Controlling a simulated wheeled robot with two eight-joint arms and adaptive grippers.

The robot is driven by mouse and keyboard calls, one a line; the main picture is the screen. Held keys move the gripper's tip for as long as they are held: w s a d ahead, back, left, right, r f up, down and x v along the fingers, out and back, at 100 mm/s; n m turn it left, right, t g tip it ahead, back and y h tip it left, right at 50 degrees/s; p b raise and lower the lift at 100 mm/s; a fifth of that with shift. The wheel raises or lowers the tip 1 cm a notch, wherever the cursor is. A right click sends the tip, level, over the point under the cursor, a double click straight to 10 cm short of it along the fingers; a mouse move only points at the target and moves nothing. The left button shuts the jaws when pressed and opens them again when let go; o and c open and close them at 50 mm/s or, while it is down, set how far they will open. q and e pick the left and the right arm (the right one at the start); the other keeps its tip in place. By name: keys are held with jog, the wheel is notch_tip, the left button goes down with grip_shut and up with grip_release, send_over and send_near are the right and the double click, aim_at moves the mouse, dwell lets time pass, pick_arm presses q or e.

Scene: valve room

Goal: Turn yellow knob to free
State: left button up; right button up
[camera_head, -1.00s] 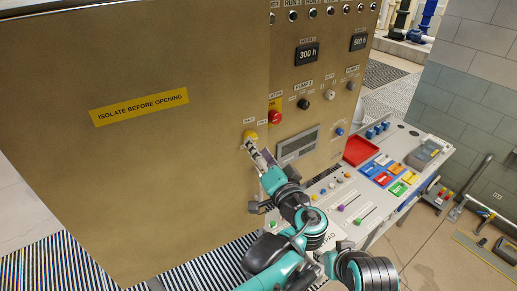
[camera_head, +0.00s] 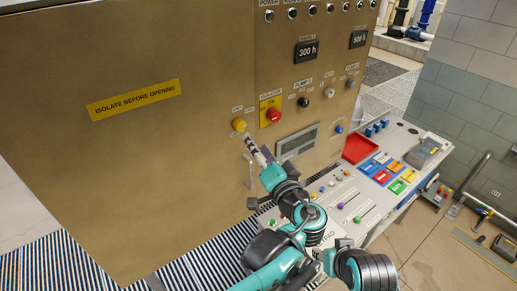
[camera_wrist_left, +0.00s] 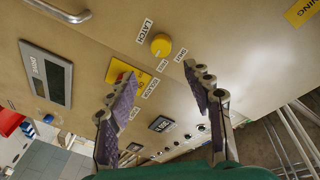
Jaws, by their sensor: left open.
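The yellow knob (camera_head: 239,124) sits on the tan door near its right edge, with small labels around it. In the left wrist view the knob (camera_wrist_left: 161,45) is whole and uncovered, beside a label reading LATCH. My left gripper (camera_head: 256,147) is just below and right of the knob in the head view, apart from it. In the left wrist view my left gripper (camera_wrist_left: 160,74) has its two fingers spread and nothing between them; the knob lies beyond the fingertips, roughly centred between them.
A red knob on a yellow plate (camera_head: 272,115) is close to the right of the yellow knob. A metal door handle (camera_head: 250,172) is below it. A grey display (camera_head: 298,140) and a sloped desk with a red tray (camera_head: 360,149) lie to the right.

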pick_arm(q)
notch_tip(320, 180, up, 10)
jog(key=shift+f, duration=0.25)
jog(key=shift+a, duration=0.1)
jog(key=s+a+f+n+g+b, duration=0.15)
jog(key=a+f+b, duration=0.3)
jog(key=f, duration=0.45)
jog(key=s+a+f+g+h+b, duration=0.1)
jog(key=s+a+f+g+b, duration=0.2)
jog(key=a+f, duration=0.45)
jog(key=s+a+f+n+g+b, duration=0.1)
jog(key=a+f+g+b, duration=0.3)
jog(key=f, duration=0.6)
jog(key=s+f+n+h+b, duration=0.1)
jog(key=s+f+b, duration=0.3)
jog(key=f, duration=0.5)
jog(key=s+a+f+h+b, duration=0.1)
jog(key=s+f+h+b, duration=0.2)
jog(key=f, duration=0.7)
jog(key=s+f+n+h+b, duration=0.1)
jog(key=s+f+h+b, duration=0.1)
jog(key=s+f+b, duration=0.4)
notch_tip(320, 180, down, 4)
jog(key=shift+s+a+r+n+g+b, duration=0.1)
jog(key=shift+s+a+n+g+b, duration=0.25)
jog(key=shift+b, duration=0.9)
jog(key=shift+w+d, duration=0.1)
jog(key=shift+w, duration=0.05)
